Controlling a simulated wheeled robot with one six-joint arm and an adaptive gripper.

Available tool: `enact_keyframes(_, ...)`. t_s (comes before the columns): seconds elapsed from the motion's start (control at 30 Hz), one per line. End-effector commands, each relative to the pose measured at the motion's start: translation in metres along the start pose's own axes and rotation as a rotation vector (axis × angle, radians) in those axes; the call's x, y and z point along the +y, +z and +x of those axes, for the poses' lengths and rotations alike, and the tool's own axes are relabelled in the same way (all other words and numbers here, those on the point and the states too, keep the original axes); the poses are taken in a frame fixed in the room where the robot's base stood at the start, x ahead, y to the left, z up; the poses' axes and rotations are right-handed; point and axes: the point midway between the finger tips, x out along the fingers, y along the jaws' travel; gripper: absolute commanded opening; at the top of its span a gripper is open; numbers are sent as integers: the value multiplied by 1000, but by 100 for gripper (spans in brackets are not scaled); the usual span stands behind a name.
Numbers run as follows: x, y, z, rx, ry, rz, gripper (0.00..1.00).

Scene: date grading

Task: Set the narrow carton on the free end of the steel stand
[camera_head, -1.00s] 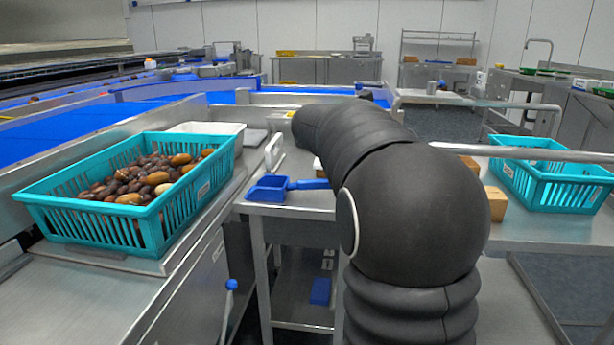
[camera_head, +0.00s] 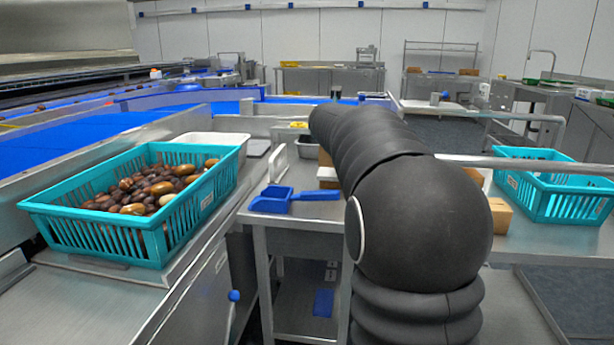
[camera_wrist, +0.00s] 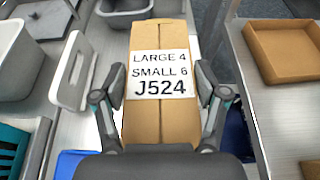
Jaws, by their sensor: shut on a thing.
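My gripper (camera_wrist: 160,72) is shut on a narrow brown carton (camera_wrist: 162,42) in the wrist view, one finger on each long side. The carton has a white label reading LARGE 4, SMALL 6, J524. The carton's lower end reaches my gripper's palm. In the head view my black arm hides the gripper. A brown cardboard piece (camera_head: 328,177) shows just left of the arm; I cannot tell if it is the held carton. A steel stand (camera_head: 300,212) is in the middle, partly hidden by my arm. I cannot tell from these views how high the carton is above it.
A blue scoop (camera_head: 290,198) lies on the stand's left part. A teal basket of dates (camera_head: 100,235) stands at left, another teal basket (camera_head: 560,200) at right. The wrist view shows a white handled holder (camera_wrist: 72,70), a grey tub (camera_wrist: 140,8) and an open cardboard tray (camera_wrist: 285,50).

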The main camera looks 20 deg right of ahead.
Motion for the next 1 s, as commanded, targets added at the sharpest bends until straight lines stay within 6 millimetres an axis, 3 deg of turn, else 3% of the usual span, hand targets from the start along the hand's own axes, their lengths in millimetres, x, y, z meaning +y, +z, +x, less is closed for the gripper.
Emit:
enact_keyframes(0.3, 63, -30, 30, 1, 2, -4, 25)
enact_keyframes(0.5, 89, -42, 42, 0, 1, -1, 25)
enact_keyframes(0.67, 95, -47, 46, -1, -1, 0, 25)
enact_keyframes(0.9, 94, -78, 59, 0, -2, 0, 25)
enact_keyframes(1.0, 94, -82, 60, -1, -1, 0, 25)
